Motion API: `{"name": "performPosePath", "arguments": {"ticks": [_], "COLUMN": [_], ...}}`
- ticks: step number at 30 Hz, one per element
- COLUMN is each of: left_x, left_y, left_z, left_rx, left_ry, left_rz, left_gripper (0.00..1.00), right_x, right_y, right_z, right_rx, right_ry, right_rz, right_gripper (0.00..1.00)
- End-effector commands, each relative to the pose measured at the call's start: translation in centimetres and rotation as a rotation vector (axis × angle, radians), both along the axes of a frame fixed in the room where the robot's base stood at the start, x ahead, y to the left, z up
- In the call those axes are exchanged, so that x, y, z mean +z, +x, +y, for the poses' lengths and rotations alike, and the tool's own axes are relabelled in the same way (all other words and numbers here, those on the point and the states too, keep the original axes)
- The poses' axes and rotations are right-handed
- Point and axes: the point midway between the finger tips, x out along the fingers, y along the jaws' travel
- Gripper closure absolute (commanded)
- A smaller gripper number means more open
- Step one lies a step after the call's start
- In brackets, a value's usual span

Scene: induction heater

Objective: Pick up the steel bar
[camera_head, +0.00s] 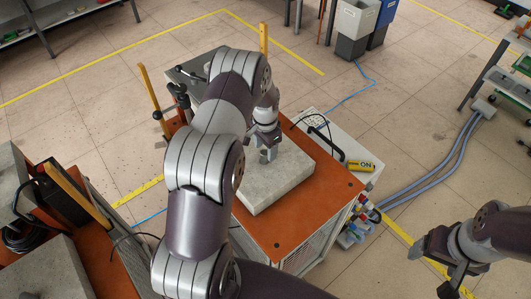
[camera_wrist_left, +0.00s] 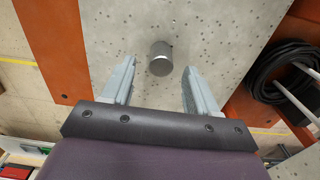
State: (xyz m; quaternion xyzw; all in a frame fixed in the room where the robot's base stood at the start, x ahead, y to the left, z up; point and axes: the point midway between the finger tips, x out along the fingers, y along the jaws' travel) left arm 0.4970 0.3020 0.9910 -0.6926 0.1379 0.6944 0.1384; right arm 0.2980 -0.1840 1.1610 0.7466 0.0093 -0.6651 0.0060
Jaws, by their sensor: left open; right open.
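The steel bar (camera_wrist_left: 160,60) shows in the left wrist view as a short dark grey cylinder seen nearly end-on, at the grey concrete slab (camera_wrist_left: 215,45). My left gripper (camera_wrist_left: 160,75) is open, with one finger on each side of the bar's line; neither finger appears to touch it. In the head view my left gripper (camera_head: 266,155) is over the slab (camera_head: 275,180), and the bar cannot be made out there. My right gripper (camera_head: 452,282) is at the lower right, away from the slab, above the floor.
The slab lies on an orange-topped cabinet (camera_head: 330,205). A yellow item marked "ON" (camera_head: 361,165) lies at the cabinet's right side. A black coiled cable (camera_wrist_left: 275,75) is right of the slab in the wrist view. Another bench with a slab (camera_head: 45,270) stands at the left.

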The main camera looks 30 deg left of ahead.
Motion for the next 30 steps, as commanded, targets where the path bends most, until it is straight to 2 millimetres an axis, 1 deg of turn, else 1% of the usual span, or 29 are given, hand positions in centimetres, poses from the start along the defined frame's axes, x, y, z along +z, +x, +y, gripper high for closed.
{"name": "performPosePath", "arguments": {"ticks": [1,2,3,6,12,13,14,15,17,18,26,30], "left_x": [-0.2,-0.8,-1.8,-3.0,-3.3,-3.3,-3.3,-3.3,-3.3,-3.3,-3.2,-2.6], "left_y": [-0.2,-0.2,-0.1,-0.1,-0.1,-0.1,-0.1,-0.1,-0.1,-0.1,0.0,0.1], "left_z": [0.0,0.1,0.1,0.1,0.1,0.1,0.1,0.1,0.1,0.1,0.1,0.1], "left_rx": [0.001,0.001,0.0,0.001,0.001,0.001,0.001,0.001,0.001,0.001,0.001,0.001], "left_ry": [-0.002,-0.001,-0.001,0.0,0.0,0.0,0.0,0.0,0.0,0.0,0.001,0.001], "left_rz": [0.006,0.005,0.004,0.001,0.0,0.0,0.0,0.0,0.0,0.0,-0.001,-0.005], "left_gripper": [0.41,0.41,0.41,0.41,0.41,0.44,0.54,0.67,0.87,1.0,1.0,1.0], "right_x": [1.5,1.8,1.8,1.9,1.7,1.7,1.7,1.7,1.7,1.7,1.7,1.2], "right_y": [0.0,0.0,0.0,0.0,0.0,0.0,0.0,0.0,0.0,0.0,0.0,0.0], "right_z": [0.0,0.0,0.0,0.0,0.0,0.0,0.0,0.0,0.0,0.0,0.0,0.0], "right_rx": [0.0,0.0,0.0,0.0,0.0,0.0,0.0,0.0,0.0,0.0,0.0,0.0], "right_ry": [0.0,0.0,0.0,0.0,0.0,0.0,0.0,0.0,0.0,0.0,0.0,0.0], "right_rz": [-0.001,-0.001,-0.001,-0.001,0.0,0.0,0.0,0.0,0.0,0.0,-0.001,-0.001], "right_gripper": [0.22,0.22,0.22,0.22,0.22,0.22,0.22,0.22,0.22,0.22,0.22,0.22]}}
